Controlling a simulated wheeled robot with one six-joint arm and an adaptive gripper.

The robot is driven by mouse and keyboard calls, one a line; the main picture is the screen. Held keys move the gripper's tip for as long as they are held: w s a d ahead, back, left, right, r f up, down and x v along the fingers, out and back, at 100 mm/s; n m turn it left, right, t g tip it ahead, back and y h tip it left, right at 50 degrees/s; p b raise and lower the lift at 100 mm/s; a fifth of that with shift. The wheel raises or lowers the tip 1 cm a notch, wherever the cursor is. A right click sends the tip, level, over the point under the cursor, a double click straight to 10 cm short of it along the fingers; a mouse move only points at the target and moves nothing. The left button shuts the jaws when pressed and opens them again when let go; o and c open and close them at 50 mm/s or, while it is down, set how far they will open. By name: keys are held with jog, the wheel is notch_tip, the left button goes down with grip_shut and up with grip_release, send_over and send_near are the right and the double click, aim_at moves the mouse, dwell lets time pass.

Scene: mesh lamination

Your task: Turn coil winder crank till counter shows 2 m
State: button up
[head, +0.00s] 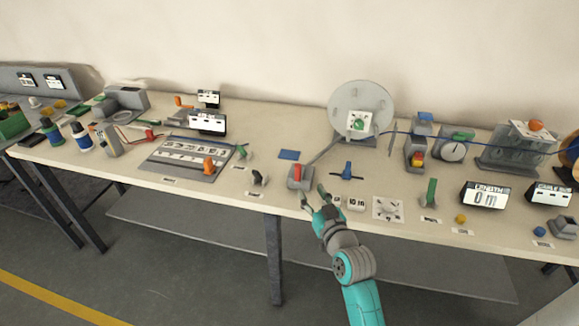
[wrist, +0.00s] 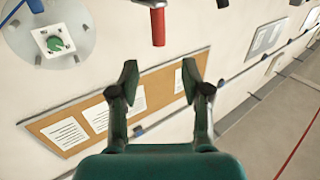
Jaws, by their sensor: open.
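The coil winder has a large grey disc (head: 374,97) with a green hub on a white plate. The disc also shows at the upper left of the wrist view (wrist: 22,22). A grey bar (head: 326,150) slants from the disc down to a red handle (head: 297,173), which looks like the crank grip. The red handle is at the top of the wrist view (wrist: 158,27). My gripper (head: 313,194) is open and empty, just in front of and right of the handle in the head view. The length counter (head: 485,195) reads 0 m.
The long table (head: 270,120) is crowded. A blue clamp-like part (head: 347,172) stands right of the handle, and a green lever (head: 430,192) is farther right. A blue line runs right from the disc past a dial (head: 453,150). A blue pad (head: 289,155) lies behind the handle.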

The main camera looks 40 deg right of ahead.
aim_at(299, 169)
jog(key=x, duration=1.1)
jog(key=shift+w+d+r, duration=0.25)
jog(key=shift+w, duration=0.05)
grip_shut()
